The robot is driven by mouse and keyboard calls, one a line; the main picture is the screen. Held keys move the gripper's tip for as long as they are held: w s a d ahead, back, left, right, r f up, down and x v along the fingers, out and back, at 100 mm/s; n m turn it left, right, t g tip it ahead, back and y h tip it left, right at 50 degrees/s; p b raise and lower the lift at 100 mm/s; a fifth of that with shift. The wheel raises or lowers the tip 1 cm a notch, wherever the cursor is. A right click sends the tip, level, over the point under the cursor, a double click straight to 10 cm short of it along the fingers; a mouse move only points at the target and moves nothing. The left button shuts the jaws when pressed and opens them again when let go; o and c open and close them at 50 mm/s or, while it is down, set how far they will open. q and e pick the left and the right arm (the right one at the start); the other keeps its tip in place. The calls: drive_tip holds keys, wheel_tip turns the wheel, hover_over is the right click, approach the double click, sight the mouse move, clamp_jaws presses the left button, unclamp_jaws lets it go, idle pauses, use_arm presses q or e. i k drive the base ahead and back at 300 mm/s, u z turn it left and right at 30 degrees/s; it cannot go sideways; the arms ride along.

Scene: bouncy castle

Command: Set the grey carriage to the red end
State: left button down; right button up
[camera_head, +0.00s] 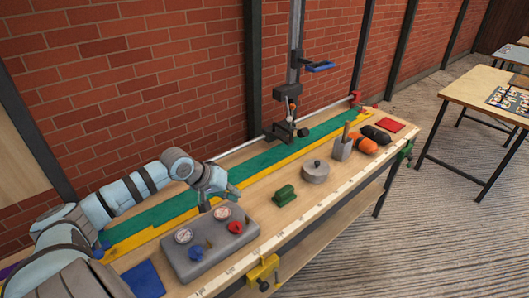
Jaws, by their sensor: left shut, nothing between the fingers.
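A silver rail (325,108) runs along the back of the bench against the brick wall. A dark grey block (283,131) that looks like the carriage sits on the rail, at the foot of a tall grey post, nearer the red end than the blue knob. My left gripper (204,207) is shut and empty above the bench, just behind the grey gauge box, well left of that block and apart from it. My right gripper is out of view.
A grey gauge box (185,262), green block (284,195), round grey lidded pot (315,172), grey holder (341,150), and orange and black rolls (362,144) stand along the bench front. The post (295,45) carries a blue-handled head. The green strip (240,167) is mostly clear.

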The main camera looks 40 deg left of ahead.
sight(279, 130)
drive_tip(key=z, duration=0.55)
drive_tip(key=i, duration=1.7)
drive_tip(key=u, duration=1.15)
drive_tip(key=i, duration=0.65)
drive_tip(key=u, duration=0.75)
